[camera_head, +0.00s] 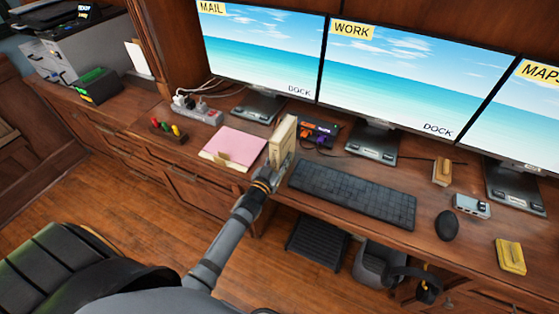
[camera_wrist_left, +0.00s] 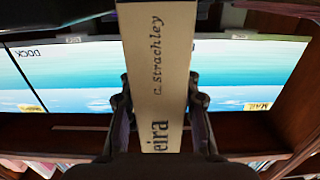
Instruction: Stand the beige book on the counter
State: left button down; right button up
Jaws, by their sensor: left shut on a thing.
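The beige book (camera_head: 283,138) is upright at the counter (camera_head: 228,180), between the pink folder and the keyboard in the head view. My left gripper (camera_head: 275,170) is shut on its near, lower part. In the left wrist view the book (camera_wrist_left: 158,70) shows its spine with dark lettering, and the gripper's fingers (camera_wrist_left: 158,105) press on both sides of it. Whether the book's bottom edge touches the counter is hidden by the gripper. My right gripper is not in view.
A pink folder (camera_head: 233,146) lies left of the book, and a black keyboard (camera_head: 352,194) lies to the right. A dark item with orange and purple parts (camera_head: 318,134) is behind. Monitors (camera_head: 262,50) stand at the back. A power strip (camera_head: 197,110) is farther left.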

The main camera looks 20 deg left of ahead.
pick_arm(q)
jog(key=shift+w+d+r, duration=0.1)
jog(key=shift+r, duration=0.1)
jog(key=shift+s+d, duration=0.1)
jog(key=shift+s, duration=0.1)
jog(key=c, duration=1.3)
grip_release()
jog(key=shift+f, duration=0.2)
jog(key=o, duration=0.3)
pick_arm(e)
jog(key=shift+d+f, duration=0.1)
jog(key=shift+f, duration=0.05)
pick_arm(q)
jog(key=shift+r, duration=0.1)
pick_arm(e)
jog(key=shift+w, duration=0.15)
